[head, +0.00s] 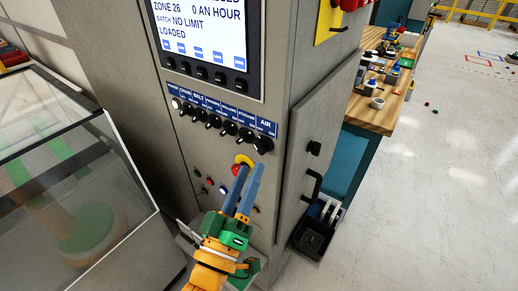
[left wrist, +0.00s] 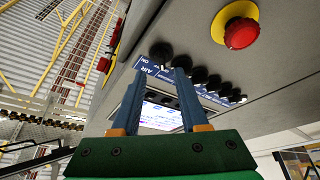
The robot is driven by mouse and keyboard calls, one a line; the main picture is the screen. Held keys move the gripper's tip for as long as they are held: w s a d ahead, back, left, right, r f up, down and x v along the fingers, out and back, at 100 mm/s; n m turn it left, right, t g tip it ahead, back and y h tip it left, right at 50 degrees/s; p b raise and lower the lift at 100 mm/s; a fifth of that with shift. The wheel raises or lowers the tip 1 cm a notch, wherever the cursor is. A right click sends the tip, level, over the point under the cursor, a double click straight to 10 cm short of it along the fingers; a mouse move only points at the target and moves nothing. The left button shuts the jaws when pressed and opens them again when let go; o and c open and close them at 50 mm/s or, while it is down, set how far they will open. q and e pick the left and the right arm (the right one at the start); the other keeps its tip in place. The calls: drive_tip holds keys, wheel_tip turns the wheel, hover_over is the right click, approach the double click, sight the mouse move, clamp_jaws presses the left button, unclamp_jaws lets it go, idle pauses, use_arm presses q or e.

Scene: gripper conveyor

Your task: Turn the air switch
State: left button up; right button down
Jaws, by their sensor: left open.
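The air switch (head: 263,145) is a black rotary knob under a blue AIR label, at the right end of a row of similar knobs on a grey cabinet. In the left wrist view the air switch (left wrist: 161,52) appears just beyond the fingertips, between their lines. My left gripper (head: 249,168) is open and empty, its blue fingers pointing up at the panel just below the knob in the head view. It also shows in the left wrist view (left wrist: 158,72). No contact with the knob can be made out. My right gripper is not in view.
A red emergency button (left wrist: 240,32) with a yellow ring sits close to the fingers, below the knobs. Other knobs (head: 228,128) stand left of the air switch. A screen (head: 205,35) is above. A door handle (head: 312,184) sticks out at the right.

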sight(258, 151)
use_arm(q)
drive_tip(key=p+x, duration=0.1)
drive_tip(key=x, duration=0.4)
drive_tip(key=shift+w+a, duration=0.1)
drive_tip(key=shift+a, duration=0.05)
drive_tip(key=shift+w+d, duration=0.2)
drive_tip(key=shift+f, duration=0.1)
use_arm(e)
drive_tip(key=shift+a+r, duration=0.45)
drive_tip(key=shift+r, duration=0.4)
use_arm(q)
drive_tip(key=shift+s, duration=0.1)
clamp_jaws()
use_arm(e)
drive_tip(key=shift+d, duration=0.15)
